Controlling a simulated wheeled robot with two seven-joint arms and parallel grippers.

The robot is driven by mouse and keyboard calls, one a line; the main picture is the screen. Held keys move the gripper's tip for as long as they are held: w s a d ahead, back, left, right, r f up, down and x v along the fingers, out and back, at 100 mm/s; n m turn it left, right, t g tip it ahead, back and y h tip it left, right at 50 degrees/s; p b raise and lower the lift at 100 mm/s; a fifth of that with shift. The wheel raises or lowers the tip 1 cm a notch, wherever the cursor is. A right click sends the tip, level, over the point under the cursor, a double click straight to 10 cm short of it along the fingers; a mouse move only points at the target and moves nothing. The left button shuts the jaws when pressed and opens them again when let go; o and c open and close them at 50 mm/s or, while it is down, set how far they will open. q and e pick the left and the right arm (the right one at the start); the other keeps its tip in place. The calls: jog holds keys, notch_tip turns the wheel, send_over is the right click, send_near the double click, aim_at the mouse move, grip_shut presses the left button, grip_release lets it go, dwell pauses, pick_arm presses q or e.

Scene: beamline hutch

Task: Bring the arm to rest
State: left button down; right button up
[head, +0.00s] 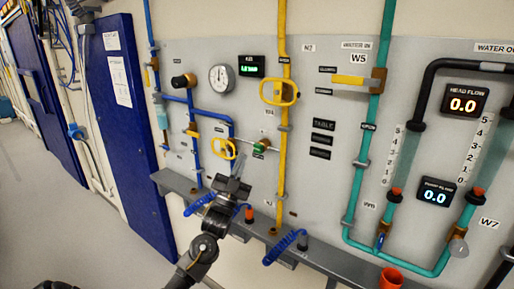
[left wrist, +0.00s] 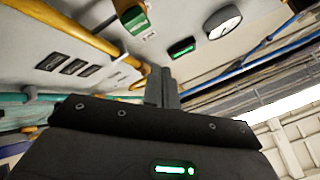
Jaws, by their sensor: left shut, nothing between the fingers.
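My left arm comes in from the bottom of the head view. Its gripper (head: 236,178) is shut and empty, in front of the lower part of the grey panel (head: 330,210). In the left wrist view the shut fingers (left wrist: 161,87) point up from the dark gripper body, with the panel behind them. In the head view the gripper is below the green-handled valve (head: 260,146) and the lower yellow valve handle (head: 223,148). I cannot tell whether it touches anything. My right gripper is not in view.
Yellow, blue and teal pipes cross the panel. A gauge (head: 221,77) and lit displays (head: 464,104) sit on it. Blue doors stand left; the floor (head: 60,220) there looks clear.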

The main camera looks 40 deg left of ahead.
pick_arm(q)
jog(key=shift+s, duration=0.3)
dwell(0.4)
